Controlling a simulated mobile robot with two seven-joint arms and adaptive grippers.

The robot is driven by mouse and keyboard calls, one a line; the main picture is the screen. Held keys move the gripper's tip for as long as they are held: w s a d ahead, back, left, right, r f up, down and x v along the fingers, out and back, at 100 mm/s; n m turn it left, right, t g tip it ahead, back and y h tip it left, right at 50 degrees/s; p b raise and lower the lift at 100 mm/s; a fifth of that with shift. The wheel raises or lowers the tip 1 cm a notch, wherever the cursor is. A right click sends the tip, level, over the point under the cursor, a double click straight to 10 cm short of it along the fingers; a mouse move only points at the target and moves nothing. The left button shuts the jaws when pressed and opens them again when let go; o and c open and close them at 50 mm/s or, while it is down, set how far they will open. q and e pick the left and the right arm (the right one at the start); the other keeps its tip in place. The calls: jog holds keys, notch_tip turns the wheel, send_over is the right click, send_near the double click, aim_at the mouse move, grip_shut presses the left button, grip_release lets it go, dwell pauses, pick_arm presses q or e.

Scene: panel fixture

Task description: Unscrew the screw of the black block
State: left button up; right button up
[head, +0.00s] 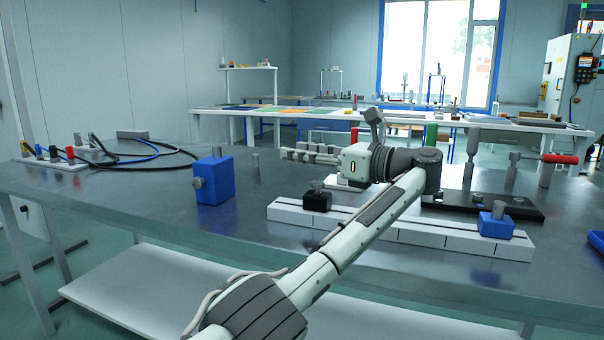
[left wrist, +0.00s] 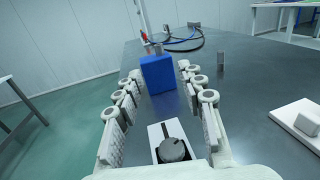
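The black block (head: 317,201) sits at the left end of a white slotted rail (head: 400,229) on the dark table. Its grey screw (head: 317,185) stands upright on top. In the left wrist view a dark round screw head (left wrist: 174,149) shows low between the finger bases, over the white rail; most of the block is hidden there. My left gripper (head: 290,154) is above and behind the black block in the head view, pointing left. In the left wrist view its fingers (left wrist: 161,78) are spread apart with nothing between the tips. My right gripper is not in view.
A large blue block (head: 214,182) with a grey side knob stands left of the rail. A smaller blue block (head: 497,226) sits on the rail's right end. A black plate (head: 470,204) with upright posts lies behind. Cables (head: 150,152) lie at the far left. The front left table is clear.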

pick_arm(q)
jog(key=shift+r, duration=2.2)
jog(key=shift+o, duration=0.5)
